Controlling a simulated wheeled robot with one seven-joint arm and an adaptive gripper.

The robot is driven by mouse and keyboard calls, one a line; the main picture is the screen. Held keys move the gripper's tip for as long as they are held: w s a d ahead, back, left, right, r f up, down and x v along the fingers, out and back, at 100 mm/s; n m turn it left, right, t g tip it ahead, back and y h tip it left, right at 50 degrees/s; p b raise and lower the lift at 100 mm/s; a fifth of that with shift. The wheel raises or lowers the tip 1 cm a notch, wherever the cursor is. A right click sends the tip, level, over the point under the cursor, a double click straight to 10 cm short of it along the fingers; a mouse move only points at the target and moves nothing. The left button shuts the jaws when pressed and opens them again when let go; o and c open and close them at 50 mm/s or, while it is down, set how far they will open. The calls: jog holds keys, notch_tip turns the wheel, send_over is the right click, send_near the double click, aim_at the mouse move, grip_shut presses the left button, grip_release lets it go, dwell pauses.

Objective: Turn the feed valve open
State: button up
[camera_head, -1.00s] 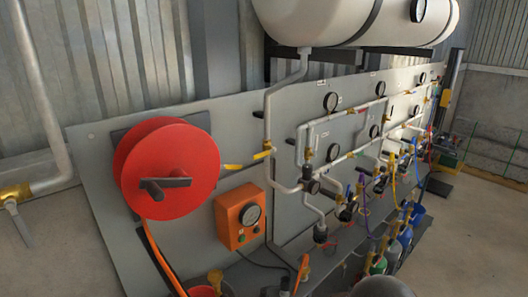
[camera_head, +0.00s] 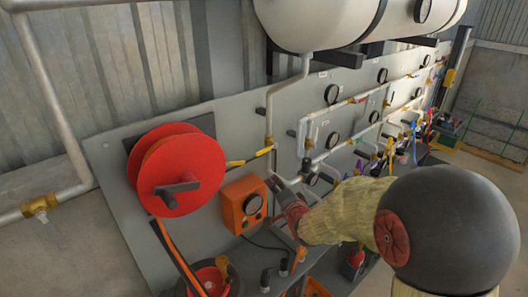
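A white tank (camera_head: 325,22) is mounted at the top, with a grey pipe (camera_head: 270,105) running down from it. A brass valve with a yellow lever (camera_head: 238,163) sits on this pipe; the lever points left, across the pipe. I see no label that marks it as the feed valve. My arm (camera_head: 345,212), in a yellowish sleeve, reaches in from the lower right. My gripper (camera_head: 279,186) is in front of the panel, below and right of the yellow lever and apart from it. Its fingers are small and partly merged with the pipes behind, so their opening is unclear.
Several gauges, pipes and coloured valves are to the right, partly hidden by my arm. Another brass valve (camera_head: 40,205) is at far left.

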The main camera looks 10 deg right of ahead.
aim_at(263, 152)
notch_tip(263, 152, up, 8)
jog(key=w+a+m+t+y, duration=0.1)
jog(key=m+t, duration=0.2)
jog(key=shift+m, duration=0.4)
jog(key=w, duration=0.5)
jog(key=w+a, duration=0.1)
jog(key=w, duration=0.2)
jog(key=shift+a+r, duration=0.1)
jog(key=shift+s, duration=0.1)
jog(key=shift+c, duration=0.5)
grip_shut()
